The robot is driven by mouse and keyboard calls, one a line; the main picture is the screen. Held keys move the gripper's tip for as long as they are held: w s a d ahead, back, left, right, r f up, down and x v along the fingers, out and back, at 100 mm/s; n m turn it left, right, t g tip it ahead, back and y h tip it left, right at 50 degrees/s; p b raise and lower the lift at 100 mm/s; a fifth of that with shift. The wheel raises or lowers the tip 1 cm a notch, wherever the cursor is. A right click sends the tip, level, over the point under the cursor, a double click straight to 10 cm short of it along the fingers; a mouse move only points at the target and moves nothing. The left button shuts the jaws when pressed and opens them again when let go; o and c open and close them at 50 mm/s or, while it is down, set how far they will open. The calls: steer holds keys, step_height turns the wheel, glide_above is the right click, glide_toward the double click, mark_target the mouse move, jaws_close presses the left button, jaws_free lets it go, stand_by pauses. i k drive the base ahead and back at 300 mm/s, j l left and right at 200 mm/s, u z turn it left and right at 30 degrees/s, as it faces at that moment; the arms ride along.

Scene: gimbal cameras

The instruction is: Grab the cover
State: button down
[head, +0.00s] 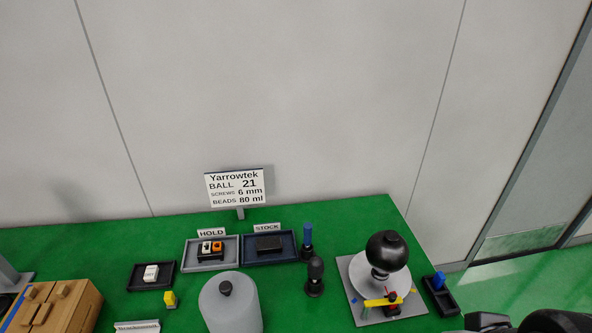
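A grey, round-topped cylinder with a black knob (231,306) stands upright on the green table, at the bottom centre-left of the head view. It looks like the cover; its lower part is cut off by the picture's bottom edge. Nothing is touching its knob. My gripper cannot be made out. Only dark rounded parts, probably of my arm, show at the bottom right edge, well away from the cylinder.
Behind the cylinder are a HOLD tray (188,256) and a STOCK tray (270,261). A small yellow object (170,299) is close on its left, a dark upright tool (315,277) on its right. A black ball (386,251) tops a device on a grey plate (353,292). Wooden blocks stand left.

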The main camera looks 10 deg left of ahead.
mark_target(228, 302)
steer(key=j+u, duration=0.15)
steer(key=u, duration=0.25)
steer(key=j+u, duration=0.2)
steer(key=u, duration=0.2)
steer(key=j+u, duration=0.15)
steer(key=u, duration=0.25)
steer(key=i+l+u, duration=0.1)
steer(key=u, duration=0.2)
steer(key=i+l+u, duration=0.1)
steer(key=u, duration=0.25)
steer(key=j, duration=0.1)
